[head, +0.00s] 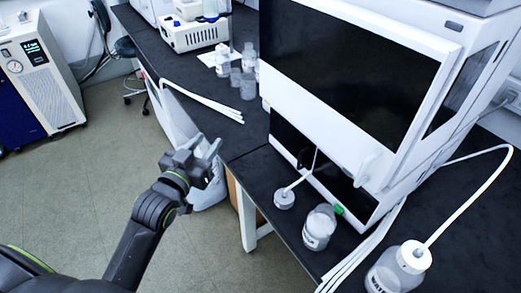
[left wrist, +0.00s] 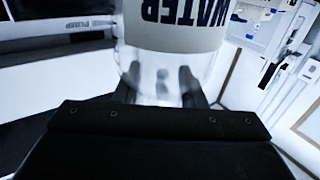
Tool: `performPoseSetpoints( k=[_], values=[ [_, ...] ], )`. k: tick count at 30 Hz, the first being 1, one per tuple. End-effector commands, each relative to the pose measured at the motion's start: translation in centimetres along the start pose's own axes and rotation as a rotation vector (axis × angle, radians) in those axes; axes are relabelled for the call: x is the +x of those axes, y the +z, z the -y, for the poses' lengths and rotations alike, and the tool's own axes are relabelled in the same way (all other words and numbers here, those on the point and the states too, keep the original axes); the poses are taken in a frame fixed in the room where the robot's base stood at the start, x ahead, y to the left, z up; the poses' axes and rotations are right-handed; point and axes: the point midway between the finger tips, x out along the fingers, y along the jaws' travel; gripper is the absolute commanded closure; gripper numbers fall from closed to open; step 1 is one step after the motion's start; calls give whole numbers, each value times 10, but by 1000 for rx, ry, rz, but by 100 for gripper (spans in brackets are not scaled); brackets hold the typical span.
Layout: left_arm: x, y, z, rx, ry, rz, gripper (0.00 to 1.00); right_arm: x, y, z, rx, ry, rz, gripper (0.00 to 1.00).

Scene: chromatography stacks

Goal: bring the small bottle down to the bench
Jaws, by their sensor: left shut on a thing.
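My left gripper (head: 206,152) is in the air in the head view, in front of the bench's left edge and above the floor. In the left wrist view the gripper (left wrist: 162,82) is shut on the small bottle (left wrist: 182,38), which is clear with a white label reading WATER, upside down in that picture. The fingers show at its clear part; its upper part is cut off by the frame. In the head view I cannot make the held bottle out clearly. The black bench (head: 262,172) lies to the right of the gripper. My right gripper is not in view.
A large white instrument (head: 345,100) stands on the bench. White tubes (head: 205,101) cross the bench. Glassware (head: 240,75) stands further back.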

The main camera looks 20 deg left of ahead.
Motion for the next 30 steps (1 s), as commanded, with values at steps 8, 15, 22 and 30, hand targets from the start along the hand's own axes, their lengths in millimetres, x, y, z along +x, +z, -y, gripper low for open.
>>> performPoseSetpoints(
  k=[8, 15, 22, 30],
  values=[
    [55, -2, -38, -8, 2, -3, 100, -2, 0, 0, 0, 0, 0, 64],
    [105, -2, -71, -3, 3, -1, 100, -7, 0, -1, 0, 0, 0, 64],
    [130, 14, -88, 1, 1, 6, 100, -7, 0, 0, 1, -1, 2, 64],
    [129, 38, -87, 0, 1, 3, 100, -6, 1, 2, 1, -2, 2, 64]
  ],
)
